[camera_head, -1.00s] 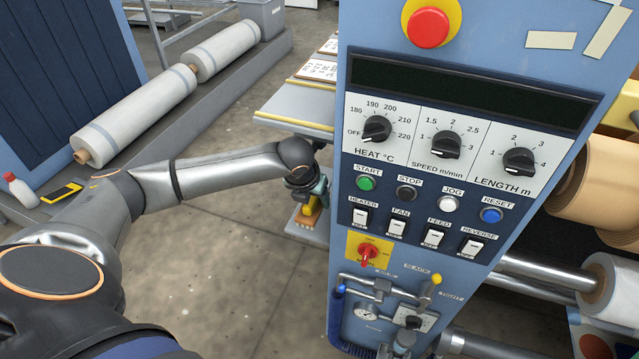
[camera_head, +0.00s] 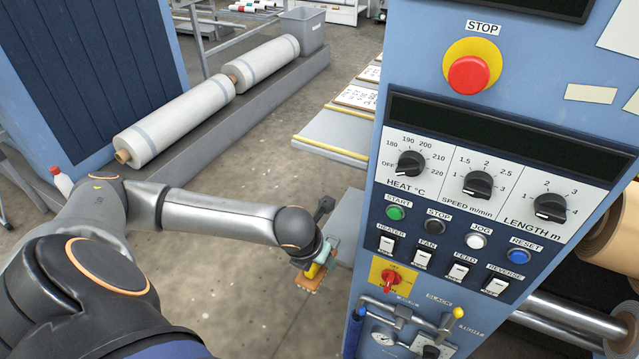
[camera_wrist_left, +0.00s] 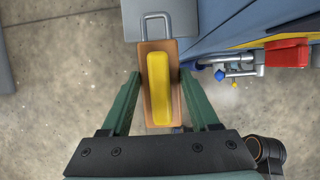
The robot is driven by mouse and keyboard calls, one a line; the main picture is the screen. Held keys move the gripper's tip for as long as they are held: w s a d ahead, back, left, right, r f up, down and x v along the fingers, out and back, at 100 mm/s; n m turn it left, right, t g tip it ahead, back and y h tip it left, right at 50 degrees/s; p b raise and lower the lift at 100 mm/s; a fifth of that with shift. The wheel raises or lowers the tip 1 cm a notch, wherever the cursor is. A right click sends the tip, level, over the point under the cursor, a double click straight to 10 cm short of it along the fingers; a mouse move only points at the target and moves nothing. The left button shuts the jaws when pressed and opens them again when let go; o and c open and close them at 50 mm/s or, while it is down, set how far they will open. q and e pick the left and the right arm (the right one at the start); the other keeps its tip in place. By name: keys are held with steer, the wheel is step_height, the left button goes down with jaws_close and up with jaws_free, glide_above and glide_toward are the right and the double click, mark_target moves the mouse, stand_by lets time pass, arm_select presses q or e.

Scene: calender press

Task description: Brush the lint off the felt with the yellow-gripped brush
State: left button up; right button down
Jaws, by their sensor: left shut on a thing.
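The brush (camera_head: 311,278) has a yellow grip on a brown wooden block. It hangs in my left gripper (camera_head: 318,258), above the floor and left of the control panel. In the left wrist view the brush (camera_wrist_left: 158,85) lies lengthwise between the two green fingers (camera_wrist_left: 160,105), which are shut on its sides. The bristles are hidden under the block in that view. I cannot make out the felt or any lint in these frames. My right gripper is not in view.
The blue control panel (camera_head: 440,240) with knobs, switches and a red stop button (camera_head: 468,75) stands close to the right of the brush. A grey ledge (camera_head: 347,225) is just behind the gripper. White rolls (camera_head: 185,125) lie far left. The floor (camera_head: 235,285) below is clear.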

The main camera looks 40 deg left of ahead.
arm_select(q)
steer(key=o, duration=0.8)
steer(key=c, duration=0.6)
steer(key=shift+o, duration=0.2)
